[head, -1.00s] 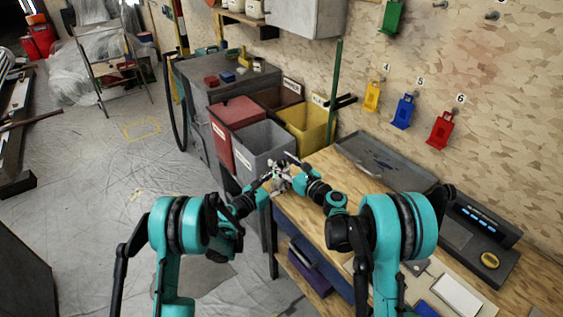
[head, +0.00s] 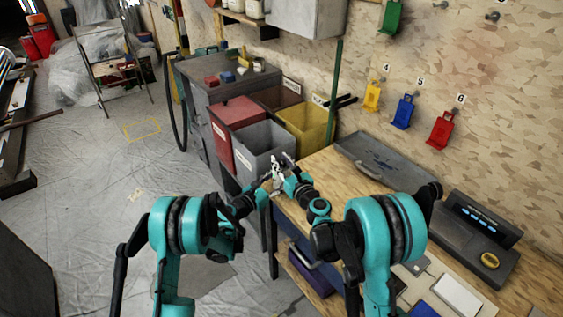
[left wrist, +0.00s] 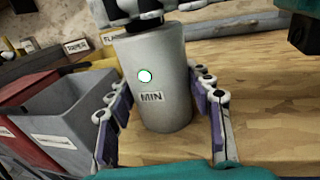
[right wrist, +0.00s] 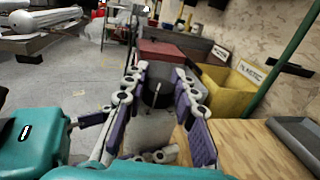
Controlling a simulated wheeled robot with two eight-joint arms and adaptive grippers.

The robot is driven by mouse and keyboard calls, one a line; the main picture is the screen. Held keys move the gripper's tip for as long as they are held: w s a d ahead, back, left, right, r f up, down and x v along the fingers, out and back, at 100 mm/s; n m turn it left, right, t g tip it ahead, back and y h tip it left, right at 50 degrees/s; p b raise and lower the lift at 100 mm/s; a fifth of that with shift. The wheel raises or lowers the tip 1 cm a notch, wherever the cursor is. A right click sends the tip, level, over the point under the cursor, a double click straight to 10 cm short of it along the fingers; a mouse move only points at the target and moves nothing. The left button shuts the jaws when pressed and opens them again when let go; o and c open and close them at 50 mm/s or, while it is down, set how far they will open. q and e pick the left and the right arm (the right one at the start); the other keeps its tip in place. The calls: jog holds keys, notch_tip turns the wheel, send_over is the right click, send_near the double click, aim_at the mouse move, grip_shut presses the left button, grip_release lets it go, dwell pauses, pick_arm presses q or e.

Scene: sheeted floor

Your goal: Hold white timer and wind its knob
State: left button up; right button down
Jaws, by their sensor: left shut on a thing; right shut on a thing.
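The white timer is an upright pale cylinder (left wrist: 160,85) with a "MIN" label and a round green-rimmed white spot on its side. My left gripper (left wrist: 158,92) is shut on its body, one finger on each side. My right gripper (right wrist: 161,80) is shut on the dark grey knob (right wrist: 157,96) at the timer's top; the pale body (right wrist: 150,133) shows below it. In the head view both grippers meet at the bench's far left corner, and the timer is small and mostly covered there.
The wooden bench (head: 330,190) runs to the right, with a grey tray (head: 385,165) and a dark device with blue lights (head: 480,225). Red (head: 240,112), grey (head: 262,150) and yellow (head: 305,125) bins stand just beyond the grippers. Open floor lies left.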

pick_arm(q)
jog(key=shift+s, duration=0.1)
pick_arm(e)
jog(key=shift+m+t+h, duration=0.5)
jog(key=shift+m+h, duration=0.3)
jog(key=shift+h, duration=0.5)
jog(key=c, duration=1.2)
grip_release()
jog(key=shift+s, duration=0.1)
jog(key=v, duration=1.2)
jog(key=shift+d, duration=0.1)
